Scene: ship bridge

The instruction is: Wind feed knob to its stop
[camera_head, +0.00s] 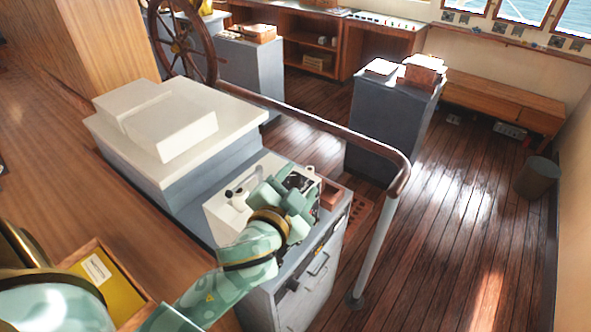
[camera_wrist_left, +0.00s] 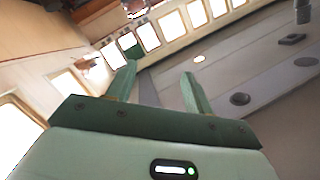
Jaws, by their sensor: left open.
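A pale boxy instrument (camera_head: 232,214) stands on the grey cabinet, with dark fittings on its top. My left gripper (camera_head: 297,188) is at its right side and hides part of it. In the left wrist view the two green fingers (camera_wrist_left: 160,85) are spread with nothing visible between them. Beyond them is a grey panel (camera_wrist_left: 225,70) with a dark round part (camera_wrist_left: 240,99), other dark fittings and a small lit spot. I cannot tell which part is the feed knob, and I see no finger touching one. My right gripper is not in view.
A wooden handrail (camera_head: 330,125) on a pale post (camera_head: 376,245) runs close to the right of the arm. A grey console with a white top (camera_head: 235,115) stands behind left. A small reddish box (camera_head: 332,196) sits beside the instrument. The plank floor at right is mostly open.

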